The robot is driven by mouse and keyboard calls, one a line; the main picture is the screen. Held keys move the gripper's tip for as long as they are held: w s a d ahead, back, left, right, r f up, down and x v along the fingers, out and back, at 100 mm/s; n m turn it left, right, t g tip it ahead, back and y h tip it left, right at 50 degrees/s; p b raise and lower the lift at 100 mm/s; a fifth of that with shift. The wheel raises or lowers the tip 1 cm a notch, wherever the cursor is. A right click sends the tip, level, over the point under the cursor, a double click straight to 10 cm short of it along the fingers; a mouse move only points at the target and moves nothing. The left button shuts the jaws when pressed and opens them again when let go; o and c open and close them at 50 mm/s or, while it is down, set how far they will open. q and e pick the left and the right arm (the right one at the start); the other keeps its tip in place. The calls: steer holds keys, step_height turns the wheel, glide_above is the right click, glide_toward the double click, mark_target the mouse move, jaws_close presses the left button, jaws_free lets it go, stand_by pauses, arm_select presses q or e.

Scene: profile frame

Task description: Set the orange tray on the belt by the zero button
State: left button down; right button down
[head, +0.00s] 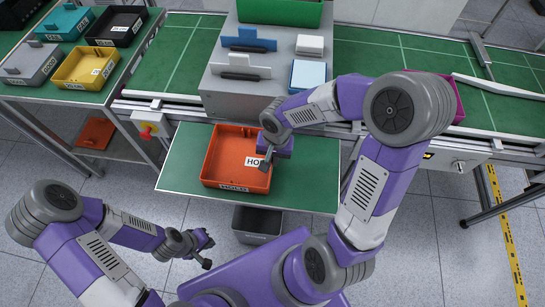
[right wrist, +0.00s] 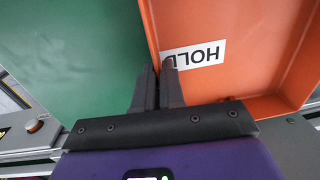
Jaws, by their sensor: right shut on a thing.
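The orange tray (head: 237,146), labelled HOLD, rests on a green shelf (head: 185,165) in front of the belt. My right gripper (head: 264,160) is shut on the tray's right wall; in the right wrist view its fingers (right wrist: 160,85) pinch the orange wall beside the HOLD label. The green belt (head: 400,55) runs behind, left and right of a grey box. A panel (head: 445,157) with a small yellow display sits on the belt's front right; I cannot tell which control is the zero button. My left gripper (head: 208,250) is open and empty, low at the left.
The grey box (head: 230,95) on the belt carries blue, white and dark items and a green bin (head: 280,10). A magenta tray (head: 458,105) is partly hidden behind my right arm. A red stop button (head: 147,131) is at left. Several labelled trays fill the left table (head: 25,95).

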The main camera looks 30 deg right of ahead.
steer(key=shift+f, duration=0.15)
steer(key=c, duration=1.2)
jaws_free()
steer(key=shift+c, duration=0.2)
steer(key=shift+r, duration=0.25)
step_height(320, 180, up, 12)
steer(key=f+p, duration=0.1)
steer(key=p, duration=0.3)
steer(key=shift+t+h, duration=0.4)
steer(key=shift+h, duration=0.3)
steer(key=f+b, duration=0.1)
steer(key=f, duration=0.1)
steer(key=f+b, duration=0.1)
steer(key=b, duration=0.1)
steer(key=f+b, duration=0.1)
steer(key=f, duration=0.1)
steer(key=shift+s+a+f, duration=0.2)
steer(key=shift+s+f, duration=0.15)
steer(key=shift+s, duration=0.05)
steer(key=shift+w+d+f+b, duration=0.15)
steer(key=shift+f+b, duration=0.25)
steer(key=shift+f, duration=0.65)
steer(key=shift+w+d+f+b, duration=0.1)
steer(key=shift+w+f+b, duration=0.2)
steer(key=shift+f, duration=0.75)
steer(key=shift+w+d+f+b, duration=0.1)
steer(key=shift+f+b, duration=0.35)
steer(key=shift+f, duration=0.6)
